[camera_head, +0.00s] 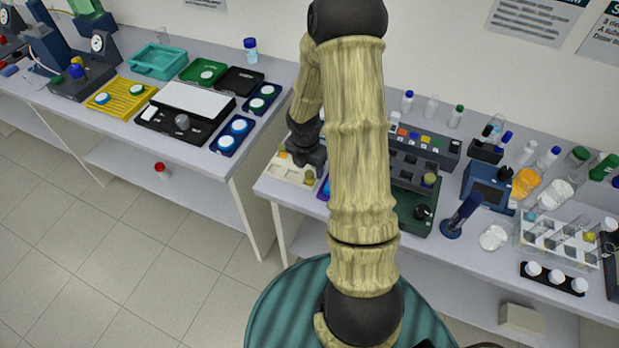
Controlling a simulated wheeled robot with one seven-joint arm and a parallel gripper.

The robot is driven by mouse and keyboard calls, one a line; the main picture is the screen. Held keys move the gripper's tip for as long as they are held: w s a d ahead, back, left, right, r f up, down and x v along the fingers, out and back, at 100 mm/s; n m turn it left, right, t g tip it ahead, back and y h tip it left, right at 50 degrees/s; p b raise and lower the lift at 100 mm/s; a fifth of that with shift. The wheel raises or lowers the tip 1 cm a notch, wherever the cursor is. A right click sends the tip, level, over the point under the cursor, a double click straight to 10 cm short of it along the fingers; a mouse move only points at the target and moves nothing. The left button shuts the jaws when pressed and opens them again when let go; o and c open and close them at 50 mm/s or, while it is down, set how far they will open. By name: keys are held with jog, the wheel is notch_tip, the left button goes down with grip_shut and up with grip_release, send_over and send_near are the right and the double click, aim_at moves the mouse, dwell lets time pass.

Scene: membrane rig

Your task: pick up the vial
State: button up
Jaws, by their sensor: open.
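My gripper (310,156) is a dark shape low over a cream tray (292,172) at the left end of the right bench. My arm covers much of it, and its fingertips do not show clearly; nothing is seen held in it. Several vials are in view and I cannot tell which one is meant. A blue-capped vial (407,101), a white-capped one (431,107) and a green-capped one (456,116) stand upright at the back of the right bench. A red-capped vial (161,171) is low by the left bench's lower shelf.
Right of my arm are a dark green rack unit (413,205), a blue device (487,188) and a clear tube rack (560,243). Trays fill the left bench, with a blue-capped bottle (250,50) behind. A gap separates the benches. The tiled floor (90,240) at left is clear.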

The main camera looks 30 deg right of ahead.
aim_at(309, 174)
jog(key=shift+w+d+f+p, duration=0.1)
jog(key=shift+w+f+p, duration=0.1)
jog(key=shift+f, duration=1)
jog(key=shift+w+d+f+p, duration=0.1)
jog(key=shift+w+f, duration=0.05)
jog(key=shift+f, duration=1)
jog(key=c, duration=0.9)
